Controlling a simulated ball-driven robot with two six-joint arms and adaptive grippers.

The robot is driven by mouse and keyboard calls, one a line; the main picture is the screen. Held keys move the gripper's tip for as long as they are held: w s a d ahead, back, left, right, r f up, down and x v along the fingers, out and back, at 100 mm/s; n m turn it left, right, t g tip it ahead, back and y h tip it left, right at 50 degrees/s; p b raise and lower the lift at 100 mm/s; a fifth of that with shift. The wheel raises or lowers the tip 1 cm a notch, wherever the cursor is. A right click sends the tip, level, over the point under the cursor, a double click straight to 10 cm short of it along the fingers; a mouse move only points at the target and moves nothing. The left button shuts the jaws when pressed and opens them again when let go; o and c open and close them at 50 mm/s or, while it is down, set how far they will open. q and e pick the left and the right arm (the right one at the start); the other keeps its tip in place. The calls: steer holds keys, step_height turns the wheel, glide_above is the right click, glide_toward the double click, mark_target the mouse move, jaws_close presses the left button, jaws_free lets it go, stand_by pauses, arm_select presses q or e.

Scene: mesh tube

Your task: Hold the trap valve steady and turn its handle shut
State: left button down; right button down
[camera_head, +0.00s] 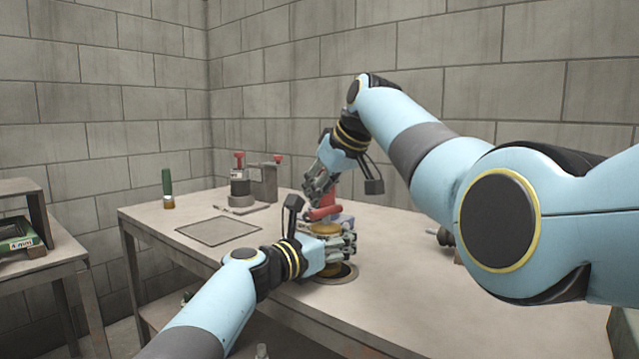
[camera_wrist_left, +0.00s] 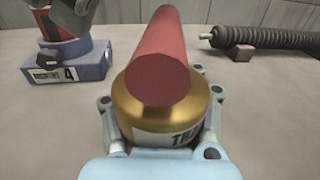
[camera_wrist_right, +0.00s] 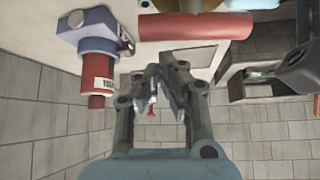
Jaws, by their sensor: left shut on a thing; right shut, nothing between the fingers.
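The trap valve's brass body (camera_head: 325,229) stands near the table's front edge, and a dark ring (camera_head: 347,278) shows below it. In the left wrist view the brass body (camera_wrist_left: 150,108) carries a partly hidden label. The thick red handle (camera_wrist_left: 165,50) lies across its top and points away from that camera. My left gripper (camera_head: 340,245) is shut around the brass body, a finger on each side. My right gripper (camera_head: 315,195) is above the handle in the head view, shut and empty. In the right wrist view its fingertips (camera_wrist_right: 165,68) appear just below the red handle (camera_wrist_right: 195,27); contact is unclear.
A blue-grey block marked 4 (camera_wrist_left: 70,62) with a red part stands close behind the valve. A dark ribbed hose (camera_wrist_left: 275,38) lies to its right. A grey clamp-like device (camera_head: 262,182), a green-handled tool (camera_head: 167,188) and a flat mat (camera_head: 218,231) are farther left.

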mark_target(326, 216)
steer(key=shift+s+d, duration=1.1)
steer(key=shift+s, duration=0.1)
